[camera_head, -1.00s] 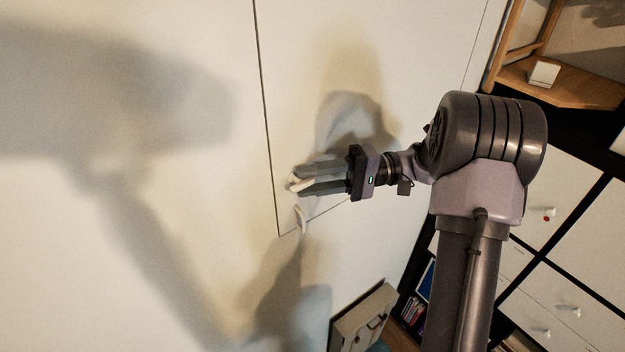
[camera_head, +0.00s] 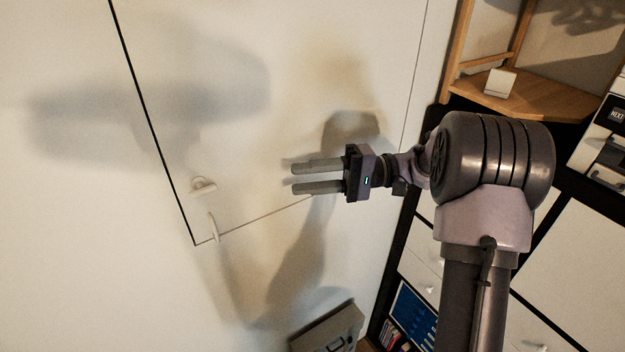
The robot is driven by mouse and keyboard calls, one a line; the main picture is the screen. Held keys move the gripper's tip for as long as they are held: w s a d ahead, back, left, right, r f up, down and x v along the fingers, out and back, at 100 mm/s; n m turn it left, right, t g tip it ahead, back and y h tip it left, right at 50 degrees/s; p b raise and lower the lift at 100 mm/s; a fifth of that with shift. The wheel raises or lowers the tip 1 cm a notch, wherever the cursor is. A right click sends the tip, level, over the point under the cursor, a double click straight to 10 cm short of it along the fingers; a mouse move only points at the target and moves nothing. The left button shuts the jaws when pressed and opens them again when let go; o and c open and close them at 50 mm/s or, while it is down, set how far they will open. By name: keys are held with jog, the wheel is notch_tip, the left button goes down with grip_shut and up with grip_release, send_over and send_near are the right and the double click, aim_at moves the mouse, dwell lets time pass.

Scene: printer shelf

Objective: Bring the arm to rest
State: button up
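My gripper (camera_head: 293,178) is in the middle of the head view, at the end of my arm, which comes in from the right. Its two grey fingers point left, parallel, with a clear gap between them. It is open and empty, in front of the white cabinet door (camera_head: 270,60). A white handle (camera_head: 203,185) on the cabinet stands left of the fingertips, apart from them. A second white handle (camera_head: 213,228) is just below it, near the corner of the door seams.
A wooden shelf (camera_head: 545,108) with a small white box (camera_head: 500,83) is at the upper right. Dark-framed shelving with white drawers (camera_head: 580,245) lies behind my arm. A beige case (camera_head: 328,330) stands at the bottom. Blue and coloured items (camera_head: 413,318) sit in a dark compartment.

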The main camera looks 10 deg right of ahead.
jog(key=s+a+f+g+h+b, duration=0.1)
jog(key=s+a+f+h+b, duration=0.35)
jog(key=s+f+b, duration=0.5)
jog(key=s+a+f+g+h+b, duration=0.1)
jog(key=s+a+f+h+b, duration=0.2)
jog(key=s+f+h+b, duration=0.45)
jog(key=s+d+f+m+t+h+b, duration=0.1)
jog(key=s+d+f+t+h+b, duration=0.1)
jog(key=f+b, duration=0.3)
jog(key=s+d+f+m+t+h+b, duration=0.2)
jog(key=s+d+f+t+b, duration=0.1)
jog(key=f, duration=0.6)
jog(key=s+t+b, duration=0.1)
jog(key=s+b, duration=0.1)
jog(key=b, duration=0.1)
jog(key=shift+d+m+t, duration=0.3)
jog(key=shift+d, duration=0.05)
